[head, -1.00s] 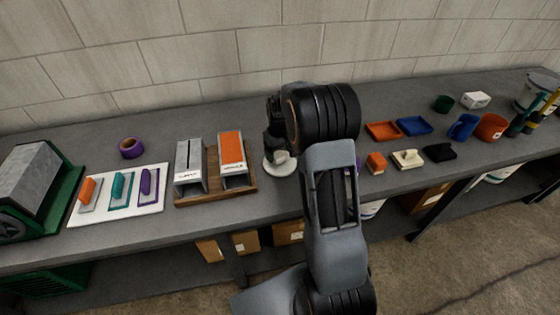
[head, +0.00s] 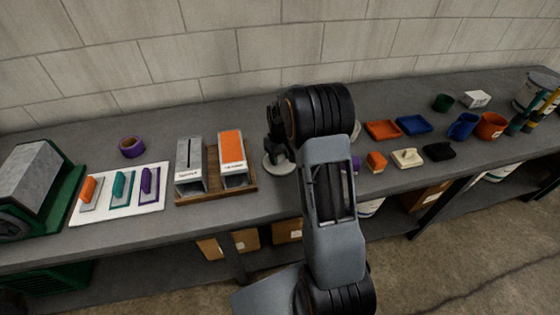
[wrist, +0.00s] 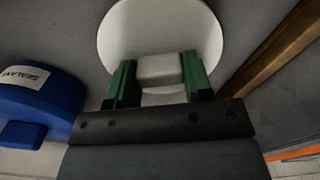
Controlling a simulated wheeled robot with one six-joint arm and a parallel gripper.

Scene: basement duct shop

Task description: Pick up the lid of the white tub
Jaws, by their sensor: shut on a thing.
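The white round lid (wrist: 195,35) fills the upper middle of the wrist view, with a pale blocky knob (wrist: 160,70) on it. My gripper (wrist: 160,80) has a green finger on each side of the knob and is shut on it. The tub's body cannot be made out, and I cannot tell whether the lid rests on anything.
A wooden board (head: 212,196) with a grey and an orange-topped block stands close left of the lid. A blue labelled container (wrist: 40,100) is close by in the wrist view. Orange (head: 383,131) and blue (head: 414,124) trays lie to the right. Bench shows clear behind the board.

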